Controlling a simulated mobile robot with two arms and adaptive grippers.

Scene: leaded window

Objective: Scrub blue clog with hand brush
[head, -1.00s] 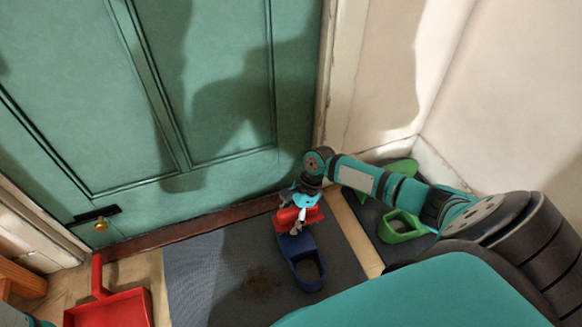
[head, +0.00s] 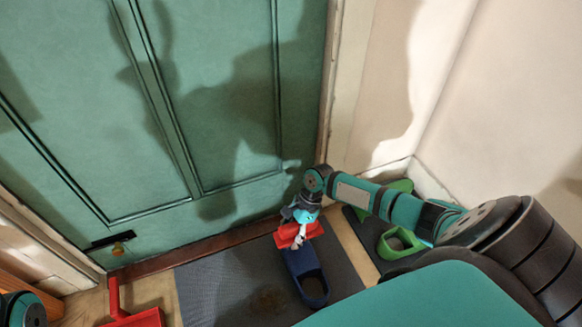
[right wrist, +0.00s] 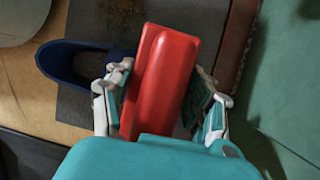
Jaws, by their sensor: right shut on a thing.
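The red hand brush (head: 299,235) is held in my right gripper (head: 301,240), whose fingers close on both sides of it. In the right wrist view the brush (right wrist: 166,80) lies lengthwise between the fingers of the gripper (right wrist: 160,95). The blue clog (head: 307,277) sits on the dark mat, with the brush over or against its far end; I cannot tell if they touch. The clog's opening end (right wrist: 68,63) shows left of the brush in the wrist view; the rest is hidden. The brush's bristles are hidden. My left gripper is out of view.
A green clog (head: 397,243) stands on another dark mat at right, by the wall. A red dustpan (head: 137,319) lies at lower left. The grey mat (head: 222,277) has a brown dirt patch (head: 268,302). The green door (head: 230,100) closes off the back.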

